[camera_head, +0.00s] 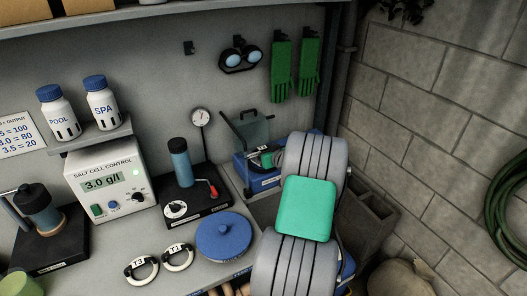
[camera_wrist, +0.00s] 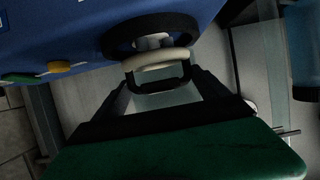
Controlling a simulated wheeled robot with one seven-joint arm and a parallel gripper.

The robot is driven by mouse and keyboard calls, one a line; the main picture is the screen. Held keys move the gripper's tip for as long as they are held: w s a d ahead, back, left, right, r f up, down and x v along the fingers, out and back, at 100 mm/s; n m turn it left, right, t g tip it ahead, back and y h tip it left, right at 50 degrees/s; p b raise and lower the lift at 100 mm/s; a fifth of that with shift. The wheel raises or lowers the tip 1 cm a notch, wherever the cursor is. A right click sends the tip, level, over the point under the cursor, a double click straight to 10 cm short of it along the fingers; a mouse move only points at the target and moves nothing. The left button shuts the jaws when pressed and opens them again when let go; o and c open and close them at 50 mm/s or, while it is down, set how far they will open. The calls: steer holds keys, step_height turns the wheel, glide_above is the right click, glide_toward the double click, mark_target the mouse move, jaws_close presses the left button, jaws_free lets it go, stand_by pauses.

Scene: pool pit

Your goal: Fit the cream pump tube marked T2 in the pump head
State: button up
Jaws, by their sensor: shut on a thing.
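In the wrist view, my gripper (camera_wrist: 160,92) is shut on a cream tube loop (camera_wrist: 158,60) with a dark piece at its near side. The mark on it cannot be read. The loop is just in front of a round black pump head (camera_wrist: 112,40) with a pale hub inside, on a blue housing (camera_wrist: 50,38). I cannot tell whether the loop touches or sits inside the head. In the head view, the blue pump (camera_head: 242,166) stands at the bench's right end, its clear cover (camera_head: 256,128) raised.
Two more cream tube loops with dark holders (camera_head: 141,269) (camera_head: 178,257) lie on the bench. A blue round lid (camera_head: 223,238), a black stand with a blue cylinder (camera_head: 180,165) and the salt cell control box (camera_head: 108,185) are to the left. Concrete blocks (camera_head: 372,205) stand right.

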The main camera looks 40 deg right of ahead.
steer(key=shift+f+b, duration=0.4)
steer(key=shift+f+b, duration=0.25)
steer(key=shift+b, duration=0.2)
steer(key=o, duration=1.2)
steer(key=shift+o, duration=0.2)
